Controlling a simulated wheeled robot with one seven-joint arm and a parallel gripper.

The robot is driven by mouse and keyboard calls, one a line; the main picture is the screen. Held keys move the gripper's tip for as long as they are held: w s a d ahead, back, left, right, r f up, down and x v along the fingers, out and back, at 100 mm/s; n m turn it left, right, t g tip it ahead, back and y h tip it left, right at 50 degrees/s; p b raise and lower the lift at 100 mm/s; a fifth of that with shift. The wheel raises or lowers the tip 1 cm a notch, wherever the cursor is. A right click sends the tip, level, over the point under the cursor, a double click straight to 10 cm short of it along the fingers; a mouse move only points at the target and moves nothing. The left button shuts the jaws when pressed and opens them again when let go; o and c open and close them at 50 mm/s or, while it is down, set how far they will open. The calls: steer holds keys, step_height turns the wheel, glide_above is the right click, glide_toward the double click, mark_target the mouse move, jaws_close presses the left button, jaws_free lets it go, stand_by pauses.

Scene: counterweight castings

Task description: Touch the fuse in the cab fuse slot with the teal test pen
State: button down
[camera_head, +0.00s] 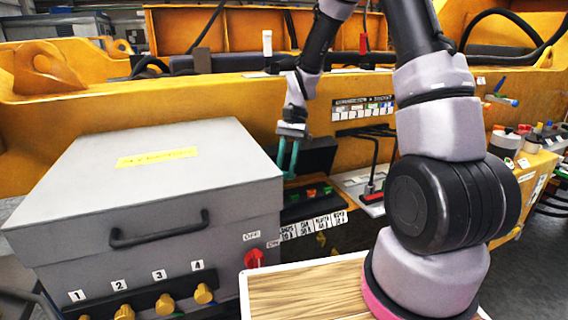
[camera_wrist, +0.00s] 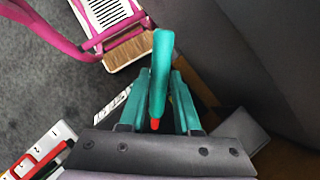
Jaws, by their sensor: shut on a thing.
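My gripper (camera_head: 288,158) hangs fingers-down above the fuse block, just right of the large grey box. It is shut on the teal test pen (camera_wrist: 161,65), which shows between the teal fingers in the wrist view with a red end near the palm. In the head view the pen cannot be told apart from the fingers. The fuse block (camera_head: 290,214) holds a row of small coloured fuses, with white labels along its front. The cab label (camera_head: 304,229) seems to be second from left.
The grey box (camera_head: 150,185) fills the left, with a handle, yellow knobs (camera_head: 165,303) and a red switch (camera_head: 254,258). A wooden top (camera_head: 300,292) lies in front. The yellow casting (camera_head: 200,105) runs behind.

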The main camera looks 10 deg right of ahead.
stand_by(0.3)
steer(key=shift+f, duration=2.4)
steer(key=shift+f, duration=0.6)
steer(key=shift+r, duration=0.1)
stand_by(0.5)
steer(key=shift+r, duration=2.9)
